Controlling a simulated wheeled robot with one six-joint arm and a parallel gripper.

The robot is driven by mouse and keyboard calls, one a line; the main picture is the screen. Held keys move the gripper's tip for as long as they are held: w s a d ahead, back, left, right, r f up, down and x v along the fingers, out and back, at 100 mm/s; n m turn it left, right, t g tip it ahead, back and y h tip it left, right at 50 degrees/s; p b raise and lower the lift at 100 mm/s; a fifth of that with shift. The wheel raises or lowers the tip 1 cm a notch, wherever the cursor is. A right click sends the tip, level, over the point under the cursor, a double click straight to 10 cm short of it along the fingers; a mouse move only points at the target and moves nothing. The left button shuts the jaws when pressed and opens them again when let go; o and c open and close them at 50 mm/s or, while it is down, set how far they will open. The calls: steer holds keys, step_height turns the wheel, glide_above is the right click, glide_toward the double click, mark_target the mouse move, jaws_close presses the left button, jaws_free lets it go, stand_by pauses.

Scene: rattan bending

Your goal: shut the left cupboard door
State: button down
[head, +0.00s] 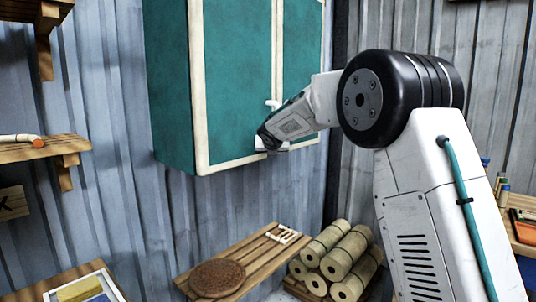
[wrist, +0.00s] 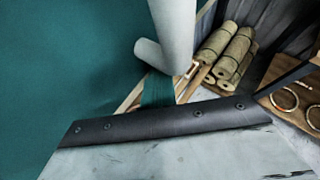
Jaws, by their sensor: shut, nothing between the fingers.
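The cupboard (head: 172,90) is teal with cream trim and hangs on the wall. Its left door (head: 232,70) looks flush with the right door (head: 300,45); I see no clear gap between them. A pale handle (head: 272,104) is near the doors' meeting edge, partly behind my arm. My gripper (head: 262,144) is shut and empty at the lower part of the left door, close to its face; I cannot tell whether it touches. In the wrist view, the teal door face (wrist: 70,60) fills the left, with a pale handle (wrist: 165,45) close in front of the camera.
Below stand a wooden bench (head: 245,262) with a round woven mat (head: 217,278), and several rattan rolls (head: 340,258). Shelves (head: 40,150) are on the left wall. A workbench (head: 520,240) stands at the right. The space left of the cupboard is clear.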

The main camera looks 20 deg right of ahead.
steer(key=shift+w+a+r, duration=0.1)
steer(key=shift+w+r, duration=0.05)
steer(key=shift+r, duration=0.05)
stand_by(0.3)
steer(key=s+d+r, duration=0.2)
steer(key=s+d, duration=0.1)
steer(key=s, duration=0.3)
steer(key=s+d+r, duration=0.3)
steer(key=s+d, duration=0.1)
steer(key=s, duration=0.1)
steer(key=s+a+f+m+g, duration=0.1)
steer(key=s+f+m+g, duration=0.2)
steer(key=s+f+m, duration=0.35)
steer(key=s+f+m+g, duration=0.3)
steer(key=s+f+m, duration=0.1)
steer(key=s+m, duration=0.5)
steer(key=s+a+f+m+g+y, duration=0.1)
steer(key=s+a+m, duration=0.2)
steer(key=s, duration=0.9)
steer(key=s+a+f+m+g+y, duration=0.1)
steer(key=s+a+f+m+g, duration=0.1)
steer(key=s+m, duration=0.6)
steer(key=s+a+f+m+g+y, duration=0.1)
steer(key=s+a+m, duration=0.4)
steer(key=s, duration=1.1)
steer(key=shift+s+f+m, duration=0.4)
steer(key=shift+f+m, duration=0.25)
steer(key=shift+m, duration=0.2)
